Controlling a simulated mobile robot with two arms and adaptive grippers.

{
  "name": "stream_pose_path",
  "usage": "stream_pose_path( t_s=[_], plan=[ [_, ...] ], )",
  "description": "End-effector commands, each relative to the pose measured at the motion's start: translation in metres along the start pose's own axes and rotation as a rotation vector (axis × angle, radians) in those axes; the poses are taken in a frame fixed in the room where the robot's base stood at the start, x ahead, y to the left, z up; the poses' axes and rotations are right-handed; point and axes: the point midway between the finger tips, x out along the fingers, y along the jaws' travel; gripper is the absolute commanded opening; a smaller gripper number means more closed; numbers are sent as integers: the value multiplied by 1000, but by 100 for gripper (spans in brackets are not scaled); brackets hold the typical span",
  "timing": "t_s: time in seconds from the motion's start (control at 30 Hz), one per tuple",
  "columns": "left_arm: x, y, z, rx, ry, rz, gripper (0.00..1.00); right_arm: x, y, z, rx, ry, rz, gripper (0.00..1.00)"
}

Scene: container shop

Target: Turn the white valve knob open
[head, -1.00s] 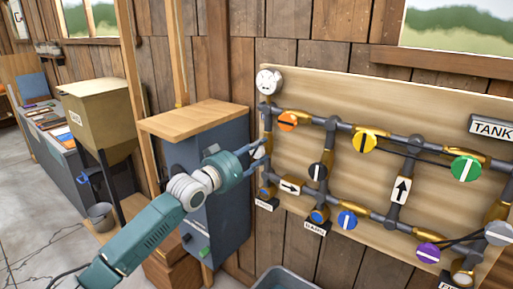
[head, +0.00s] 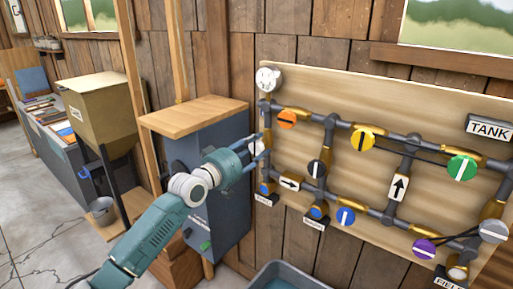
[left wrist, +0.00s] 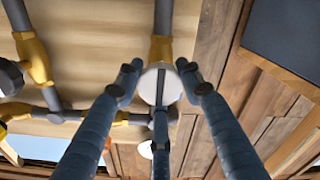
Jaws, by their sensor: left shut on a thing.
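The white valve knob (head: 256,149) sits on the leftmost vertical pipe of the wall board, partly hidden behind my fingers in the head view. My left gripper (left wrist: 158,82) is shut on it, with its fingers around the disc. In the left wrist view the white knob (left wrist: 150,88) shows between the fingertips, with a dark stripe running roughly along its pipe. A finger covers the lower part of the disc. My right gripper is in neither view.
The board (head: 400,95) carries other knobs: orange (head: 286,118), yellow (head: 363,138), green (head: 462,167), blue, purple and grey. A white gauge (head: 268,78) tops the left pipe. A grey cabinet (head: 215,205) stands close left of the board, a tub (head: 285,276) below.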

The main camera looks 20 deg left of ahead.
Motion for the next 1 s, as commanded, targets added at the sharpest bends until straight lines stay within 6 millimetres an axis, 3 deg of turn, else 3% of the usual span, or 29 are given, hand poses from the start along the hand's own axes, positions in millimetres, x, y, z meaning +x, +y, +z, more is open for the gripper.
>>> stream_pose_path(
  t_s=[0.03, 0.27, 0.3, 0.4, 0.77, 1.0],
  plan=[
    [0, 4, -12, 2, 22, 7, 11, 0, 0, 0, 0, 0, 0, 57],
    [0, 4, -12, 4, 22, 7, 11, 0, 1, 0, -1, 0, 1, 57],
    [0, 4, -12, 4, 22, 7, 41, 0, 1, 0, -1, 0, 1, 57],
    [0, 3, -11, 4, 21, 6, 57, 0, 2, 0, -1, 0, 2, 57],
    [-6, 0, -4, 3, 9, 2, 57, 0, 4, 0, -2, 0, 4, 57],
    [-50, -1, -3, 4, 7, 0, 57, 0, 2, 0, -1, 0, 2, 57]
  ],
)
